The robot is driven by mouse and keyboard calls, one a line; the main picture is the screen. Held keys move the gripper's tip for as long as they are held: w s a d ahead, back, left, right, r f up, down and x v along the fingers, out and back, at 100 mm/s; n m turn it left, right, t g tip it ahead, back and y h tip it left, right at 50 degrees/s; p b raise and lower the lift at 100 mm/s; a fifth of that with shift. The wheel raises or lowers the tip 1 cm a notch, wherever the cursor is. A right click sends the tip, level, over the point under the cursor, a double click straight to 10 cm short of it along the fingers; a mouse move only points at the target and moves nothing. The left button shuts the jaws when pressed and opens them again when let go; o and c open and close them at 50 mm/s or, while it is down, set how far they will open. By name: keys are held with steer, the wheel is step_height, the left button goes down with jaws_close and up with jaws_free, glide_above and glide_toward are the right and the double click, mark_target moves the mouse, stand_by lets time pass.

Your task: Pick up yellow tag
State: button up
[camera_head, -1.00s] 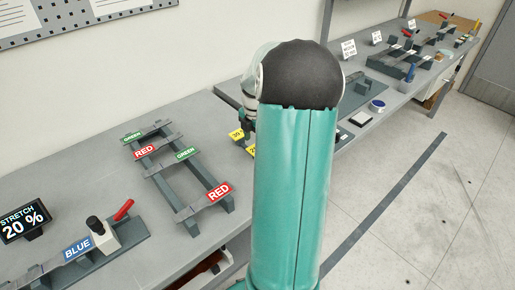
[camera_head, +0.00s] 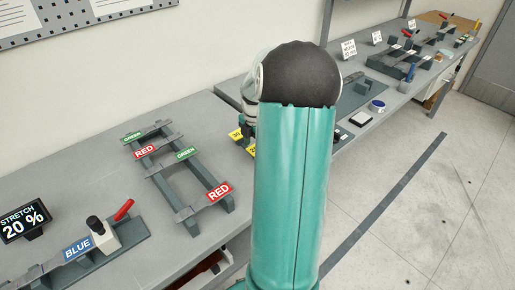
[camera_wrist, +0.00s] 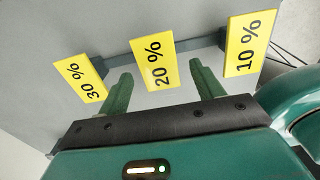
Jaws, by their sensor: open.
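Three yellow tags stand in a row on a dark rail in the wrist view: the 30 % tag (camera_wrist: 81,78) at left, the 20 % tag (camera_wrist: 154,64) in the middle, and the 10 % tag (camera_wrist: 249,43) at right. My gripper (camera_wrist: 161,72) is open, its two green fingers apart and pointing toward the rail. The 20 % tag shows between the fingertips; I cannot tell the remaining distance to it. In the head view, the 30 % tag (camera_head: 236,134) and part of another yellow tag (camera_head: 252,149) show beside my arm, which hides the rest.
On the grey bench (camera_head: 110,190), a rack (camera_head: 180,175) with red and green labels stands left of the tags. A BLUE-labelled fixture (camera_head: 80,250) and a STRETCH 20 % display (camera_head: 24,222) are at lower left. A second bench with other items lies beyond my arm.

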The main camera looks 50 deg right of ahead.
steer(key=shift+c, duration=0.5)
steer(key=c, duration=0.9)
steer(key=shift+c, duration=0.2)
steer(key=shift+r, duration=0.45)
step_height(320, 180, up, 2)
steer(key=shift+r, duration=0.25)
steer(key=s+a+r, duration=0.8)
steer(key=a+r, duration=0.2)
steer(key=a, duration=0.1)
steer(key=shift+s, duration=0.3)
